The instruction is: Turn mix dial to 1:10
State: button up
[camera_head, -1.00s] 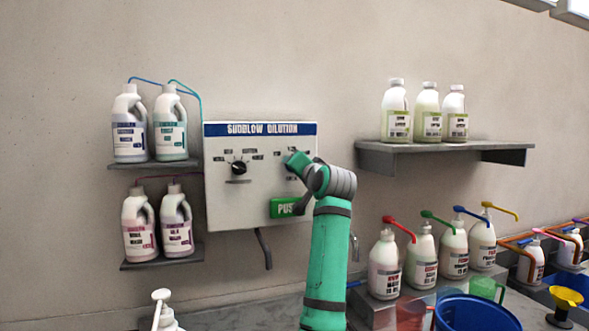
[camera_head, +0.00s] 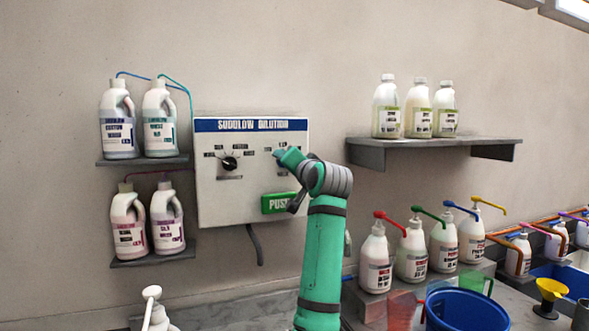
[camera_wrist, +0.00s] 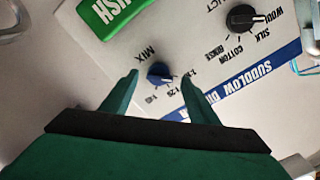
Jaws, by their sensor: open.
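The white Sudslow Dilution panel (camera_head: 240,190) hangs on the wall with a blue header. In the wrist view the blue mix dial (camera_wrist: 160,73) sits below the word MIX, with ratio marks around it. A pale mark on the dial's lower side seems to face the 1:25 and 1:40 marks; its exact setting is hard to tell. My gripper (camera_wrist: 159,76) is open, one finger on each side of the dial with visible gaps. In the head view my gripper (camera_head: 284,157) is at the panel's upper right and hides the dial.
A black selector dial (camera_head: 229,163) is left on the panel. A green push button (camera_head: 279,203) lies below my gripper. Bottles stand on left shelves (camera_head: 150,161) and a right shelf (camera_head: 430,142). Pump bottles and a blue bucket (camera_head: 465,312) stand lower right.

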jog(key=v, duration=0.8)
jog(key=shift+s, duration=0.4)
jog(key=shift+d, duration=0.15)
